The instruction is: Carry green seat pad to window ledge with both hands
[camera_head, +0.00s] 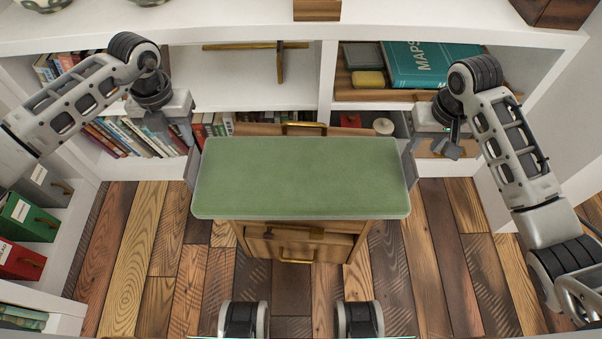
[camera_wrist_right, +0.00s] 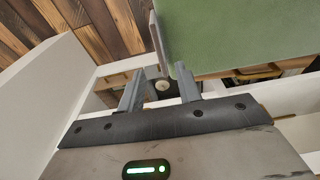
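The green seat pad (camera_head: 300,178) is a flat, level rectangle in the middle of the head view. It hides most of the wooden drawer unit (camera_head: 295,243) below it, and I cannot tell whether it rests on it. My left gripper (camera_head: 180,150) is at the pad's left end, fingers apart. My right gripper (camera_head: 425,150) is at the right end, fingers apart. In the right wrist view, my right gripper (camera_wrist_right: 160,80) is beside the corner of the pad (camera_wrist_right: 240,35), and a thin grey plate lies along its end edge. The window ledge is not clearly identifiable; a white top surface (camera_head: 210,22) runs behind.
Below the white top, shelves hold books (camera_head: 135,138), a teal MAPS book (camera_head: 425,65) and a brass-coloured bar (camera_head: 255,47). A wooden block (camera_head: 317,10) stands on the top. Green (camera_head: 25,217) and red (camera_head: 20,258) boxes are at left. Plank floor (camera_head: 150,230) is clear at both sides.

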